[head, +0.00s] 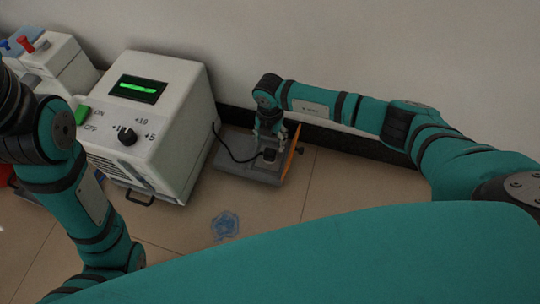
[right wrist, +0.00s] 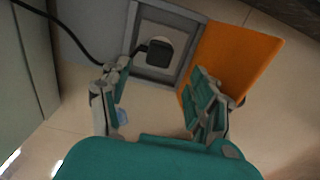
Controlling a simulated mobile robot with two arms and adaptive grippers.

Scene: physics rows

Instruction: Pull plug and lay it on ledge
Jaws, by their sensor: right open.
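The black plug (head: 269,154) sits in a grey socket housing (head: 240,166) on the floor beside the white machine. In the right wrist view the plug (right wrist: 158,54) is inside the square recess of the housing (right wrist: 178,22), with its cable leading off left. The ledge appears to be the orange panel (right wrist: 230,62) along the housing's right side; its edge also shows in the head view (head: 291,153). My right gripper (head: 268,133) is over the housing. Its fingers (right wrist: 160,78) are open and apart, pointing toward the plug, with nothing between them. My left gripper is out of view.
The white machine (head: 185,95) with a green display and a dial stands left of the housing. The wall (head: 330,40) with its dark skirting is close behind. A bluish translucent patch (head: 225,225) lies on the tiled floor in front.

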